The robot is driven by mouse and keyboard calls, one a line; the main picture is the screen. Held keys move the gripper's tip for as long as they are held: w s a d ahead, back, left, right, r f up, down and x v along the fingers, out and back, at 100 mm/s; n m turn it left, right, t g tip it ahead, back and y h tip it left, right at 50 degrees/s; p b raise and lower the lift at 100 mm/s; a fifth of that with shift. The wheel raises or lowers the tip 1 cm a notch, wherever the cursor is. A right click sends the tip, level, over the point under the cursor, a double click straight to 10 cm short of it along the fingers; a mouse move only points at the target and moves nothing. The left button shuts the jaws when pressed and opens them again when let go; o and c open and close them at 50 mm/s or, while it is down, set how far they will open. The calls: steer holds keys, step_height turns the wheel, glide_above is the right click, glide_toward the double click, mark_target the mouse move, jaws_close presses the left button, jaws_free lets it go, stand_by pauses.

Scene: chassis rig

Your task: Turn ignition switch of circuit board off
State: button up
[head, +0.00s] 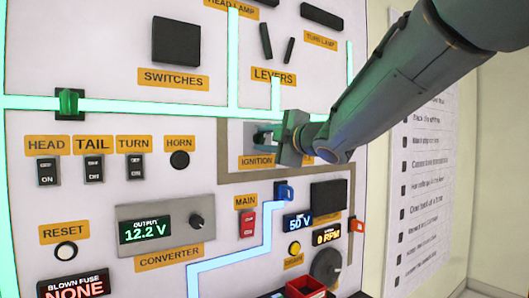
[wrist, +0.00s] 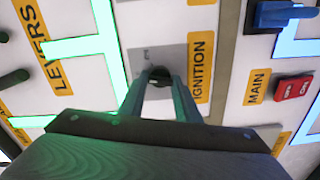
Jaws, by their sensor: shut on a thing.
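The circuit board (head: 120,210) is an upright white panel with yellow labels and glowing green and blue lines. The ignition switch (wrist: 159,77) is a small dark knob on a grey plate, beside the yellow IGNITION label (wrist: 201,62). That label also shows in the head view (head: 256,161), just below my gripper. My gripper (head: 264,136) reaches in from the upper right. In the wrist view its two fingers (wrist: 160,88) are shut on the ignition switch, one on each side. The fingers hide most of the knob in the head view, and its exact angle cannot be told.
A red MAIN switch (head: 247,223) and a blue connector (head: 284,191) sit below the ignition area. HEAD, TAIL and TURN switches (head: 94,169) are to the left. Lever sticks (head: 266,41) are above. A printed checklist (head: 425,180) hangs on the right.

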steer(key=shift+f+n+b, duration=0.1)
steer(key=shift+n+b, duration=1.05)
steer(key=shift+n, duration=0.05)
steer(key=o, duration=1)
steer(key=v, duration=0.7)
steer(key=shift+s+d+b, duration=0.2)
steer(key=shift+s+b, duration=0.15)
steer(key=shift+b, duration=0.05)
